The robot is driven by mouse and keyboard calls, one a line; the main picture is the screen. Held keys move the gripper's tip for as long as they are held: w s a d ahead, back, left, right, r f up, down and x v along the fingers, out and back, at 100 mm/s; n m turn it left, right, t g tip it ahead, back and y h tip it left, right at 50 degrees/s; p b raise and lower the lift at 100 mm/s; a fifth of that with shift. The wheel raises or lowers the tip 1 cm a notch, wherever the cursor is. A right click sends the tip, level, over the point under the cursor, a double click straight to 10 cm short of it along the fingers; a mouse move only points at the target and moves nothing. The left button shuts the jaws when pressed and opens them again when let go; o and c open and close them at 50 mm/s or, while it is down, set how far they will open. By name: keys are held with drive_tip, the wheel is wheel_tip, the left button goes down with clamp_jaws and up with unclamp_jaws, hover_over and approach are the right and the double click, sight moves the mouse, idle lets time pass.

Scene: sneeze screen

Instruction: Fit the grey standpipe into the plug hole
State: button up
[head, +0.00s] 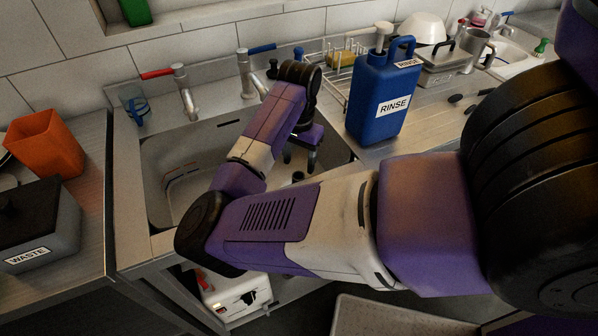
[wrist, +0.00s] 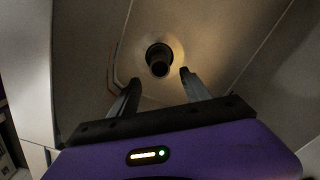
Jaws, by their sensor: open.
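The dark grey standpipe (wrist: 160,68) shows in the wrist view as a short tube seen nearly end-on. It stands at the plug hole (wrist: 153,48), whose dark ring shows around its far end. It looks upright in the hole, but I cannot tell how deep it sits. In the head view a small dark end of it (head: 298,177) shows on the sink floor below my gripper. My gripper (wrist: 158,78) points down into the sink, open and empty. The tube lies in line between its fingertips, apart from them. My gripper also shows in the head view (head: 299,163).
The steel sink (head: 160,160) surrounds my gripper, with taps (head: 186,90) at its back edge. A blue rinse jug (head: 385,105) stands close to the right. An orange tub (head: 47,142) and a waste box (head: 38,225) stand on the left counter.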

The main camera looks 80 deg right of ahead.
drive_tip(key=shift+r, duration=1.8)
